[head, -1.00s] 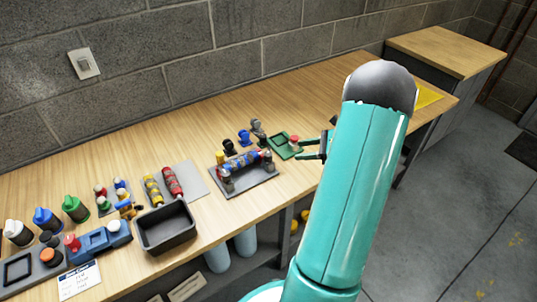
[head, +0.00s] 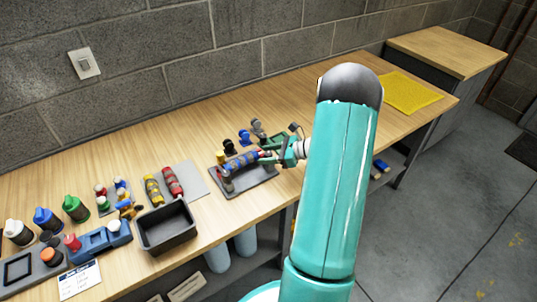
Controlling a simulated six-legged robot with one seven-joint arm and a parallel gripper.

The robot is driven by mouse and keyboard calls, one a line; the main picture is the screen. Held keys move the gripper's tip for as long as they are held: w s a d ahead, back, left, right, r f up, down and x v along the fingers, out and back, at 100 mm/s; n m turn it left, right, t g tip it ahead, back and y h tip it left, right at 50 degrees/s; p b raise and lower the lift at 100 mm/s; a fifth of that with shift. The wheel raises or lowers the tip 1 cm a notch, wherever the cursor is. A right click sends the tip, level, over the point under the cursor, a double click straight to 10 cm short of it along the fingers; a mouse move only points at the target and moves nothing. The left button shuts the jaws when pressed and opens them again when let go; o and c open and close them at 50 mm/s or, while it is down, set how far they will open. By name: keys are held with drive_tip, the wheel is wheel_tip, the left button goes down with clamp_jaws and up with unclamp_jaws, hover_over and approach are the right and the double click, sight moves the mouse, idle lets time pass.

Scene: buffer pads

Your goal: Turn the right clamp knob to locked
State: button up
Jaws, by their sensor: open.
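The clamp fixture is a dark grey tray (head: 254,184) near the middle of the bench, holding a blue cylinder (head: 242,162) with coloured parts lying across it. The left clamp (head: 227,184) shows as a grey upright at the cylinder's left end. My gripper (head: 267,157), teal, is at the right end of the cylinder, where the right clamp stands. It is open. The fingers cover most of the right clamp and its knob, so the knob's position and any contact cannot be told.
Small knobs, blue (head: 244,138) and grey (head: 257,128), stand close behind the fixture. A green plate behind is partly hidden by my gripper. A black bin (head: 166,246) and red and yellow cylinders lie left. A yellow mat (head: 408,92) lies at the right; the back bench is clear.

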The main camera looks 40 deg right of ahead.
drive_tip(key=c, duration=1)
drive_tip(key=shift+n, duration=0.3)
drive_tip(key=n+g+y, duration=0.3)
drive_tip(key=shift+n+g+y, duration=1)
drive_tip(key=shift+n+g, duration=0.9)
drive_tip(key=o, duration=1)
